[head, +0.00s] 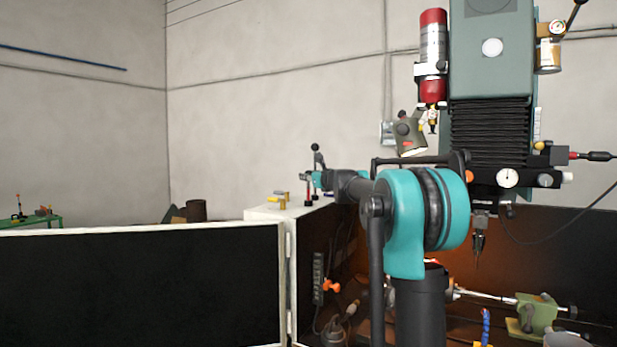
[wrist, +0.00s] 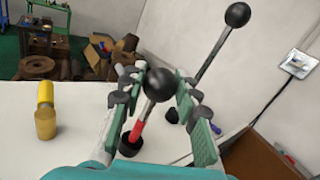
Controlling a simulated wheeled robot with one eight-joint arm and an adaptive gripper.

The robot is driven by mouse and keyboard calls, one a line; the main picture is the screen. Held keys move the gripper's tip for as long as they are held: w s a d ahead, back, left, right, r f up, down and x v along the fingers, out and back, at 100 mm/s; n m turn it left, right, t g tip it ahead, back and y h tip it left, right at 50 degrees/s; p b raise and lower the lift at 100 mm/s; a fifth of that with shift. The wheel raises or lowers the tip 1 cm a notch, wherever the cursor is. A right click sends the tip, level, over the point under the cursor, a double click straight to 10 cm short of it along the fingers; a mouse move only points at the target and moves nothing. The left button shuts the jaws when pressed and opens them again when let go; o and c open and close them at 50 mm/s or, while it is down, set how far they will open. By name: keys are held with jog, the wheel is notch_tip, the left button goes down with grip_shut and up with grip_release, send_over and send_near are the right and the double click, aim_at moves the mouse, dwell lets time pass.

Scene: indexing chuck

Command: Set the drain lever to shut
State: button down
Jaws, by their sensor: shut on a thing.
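A lever with a red stem and a black ball knob (wrist: 159,85) stands in a dark round base on a white surface. It leans in the wrist view. My gripper (wrist: 161,88) is shut on this knob, with one green-padded finger on each side. In the head view my gripper (head: 316,180) is small and far off, and the red stem (head: 308,190) shows just below it. No label shows which lever is the drain lever, nor any marking of its shut position.
A taller lever with a black ball (wrist: 237,14) rises just right of my gripper. A machine head (head: 490,80) hangs at the right in the head view.

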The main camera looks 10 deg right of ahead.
aim_at(309, 189)
jog(key=shift+f, duration=0.1)
jog(key=shift+f, duration=2.65)
jog(key=c, duration=1.1)
grip_release()
jog(key=v, duration=1.2)
